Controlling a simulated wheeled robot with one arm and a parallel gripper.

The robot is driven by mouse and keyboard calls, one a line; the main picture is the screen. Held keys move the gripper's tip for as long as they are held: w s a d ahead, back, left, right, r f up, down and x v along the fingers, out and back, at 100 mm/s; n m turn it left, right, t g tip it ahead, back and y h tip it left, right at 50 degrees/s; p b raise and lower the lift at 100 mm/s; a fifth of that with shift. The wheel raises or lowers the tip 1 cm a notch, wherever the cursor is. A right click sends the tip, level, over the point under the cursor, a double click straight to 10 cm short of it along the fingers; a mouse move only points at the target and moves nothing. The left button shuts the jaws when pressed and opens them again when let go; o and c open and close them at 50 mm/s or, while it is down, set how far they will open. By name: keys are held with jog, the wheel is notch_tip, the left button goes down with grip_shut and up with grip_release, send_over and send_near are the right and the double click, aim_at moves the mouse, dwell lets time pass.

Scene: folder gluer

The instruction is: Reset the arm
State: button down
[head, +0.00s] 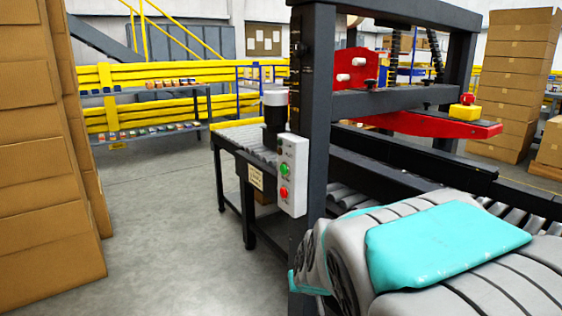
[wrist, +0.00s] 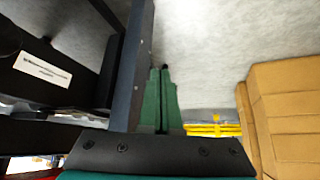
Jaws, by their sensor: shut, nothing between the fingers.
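My gripper (wrist: 160,72) shows in the wrist view as two green fingers side by side, shut with nothing between them. The fingers are beside a dark machine post, with grey floor beyond. My own grey and teal arm fills the lower right of the head view, close to the machine frame. The gripper itself cannot be made out in the head view.
The machine's dark frame (head: 312,120) carries a control box (head: 292,175) with green and red buttons. A red machine part (head: 430,123) and rollers are on the right. Stacked cartons (head: 40,150) stand left. Grey floor (head: 165,220) between is clear.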

jog(key=s+d+g, duration=0.3)
jog(key=s, duration=0.7)
jog(key=s+d+m+g, duration=0.1)
jog(key=s+d+g, duration=0.2)
jog(key=s, duration=0.8)
jog(key=s+d+f+g+h, duration=0.1)
jog(key=s+d+g, duration=0.2)
jog(key=s, duration=0.8)
jog(key=shift+d+m, duration=0.3)
jog(key=shift+d, duration=0.4)
jog(key=shift+f, duration=0.1)
